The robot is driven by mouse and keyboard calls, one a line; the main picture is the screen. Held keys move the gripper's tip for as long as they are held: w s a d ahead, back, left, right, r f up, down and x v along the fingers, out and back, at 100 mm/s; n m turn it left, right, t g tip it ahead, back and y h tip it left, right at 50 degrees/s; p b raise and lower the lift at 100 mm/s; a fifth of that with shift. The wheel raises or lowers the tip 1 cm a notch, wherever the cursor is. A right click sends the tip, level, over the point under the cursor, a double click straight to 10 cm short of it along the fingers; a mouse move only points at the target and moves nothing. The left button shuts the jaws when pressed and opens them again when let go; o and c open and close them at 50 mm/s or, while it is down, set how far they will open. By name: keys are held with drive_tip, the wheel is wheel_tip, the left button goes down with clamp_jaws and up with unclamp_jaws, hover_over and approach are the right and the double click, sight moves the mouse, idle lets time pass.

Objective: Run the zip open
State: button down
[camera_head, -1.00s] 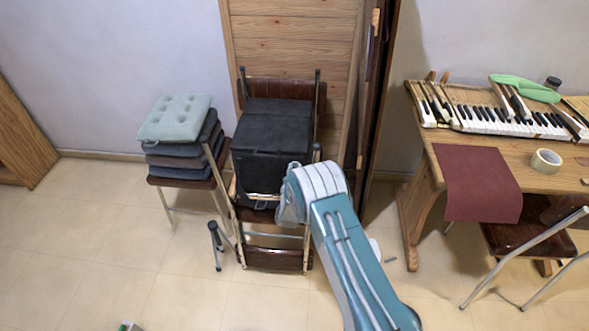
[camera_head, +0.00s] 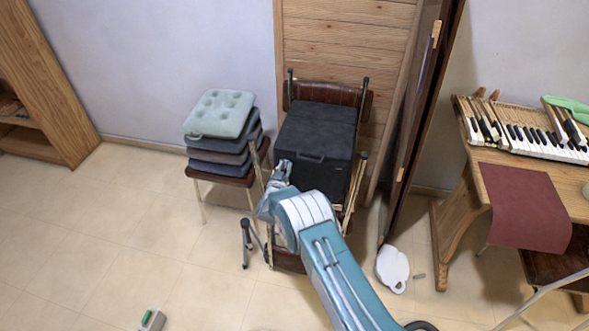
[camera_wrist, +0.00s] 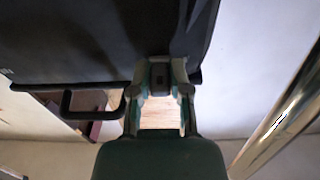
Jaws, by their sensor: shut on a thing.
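The black fabric case (camera_head: 316,135) sits on a chair in the middle of the head view. Its dark side fills the upper left of the wrist view (camera_wrist: 90,40). My gripper (camera_head: 280,178) is at the case's lower front left edge. In the wrist view my gripper (camera_wrist: 160,74) is shut on a small dark piece, the zip pull (camera_wrist: 159,77), at the case's edge. The zip line itself is too dark to make out. A dark handle loop (camera_wrist: 92,103) shows to the left of the fingers.
A chair with stacked cushions (camera_head: 218,115) stands to the left. A black-footed stand (camera_head: 246,243) is close below my gripper. A metal chair tube (camera_wrist: 285,115) runs at the right in the wrist view. A desk with piano keys (camera_head: 535,140) stands right.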

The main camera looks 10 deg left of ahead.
drive_tip(key=shift+a+r, duration=0.1)
drive_tip(key=shift+a, duration=0.6)
drive_tip(key=c, duration=0.8)
unclamp_jaws()
drive_tip(key=shift+o, duration=1.1)
drive_tip(key=shift+a, duration=0.25)
drive_tip(key=s, duration=1.2)
drive_tip(key=shift+a+f, duration=0.2)
drive_tip(key=shift+a, duration=0.05)
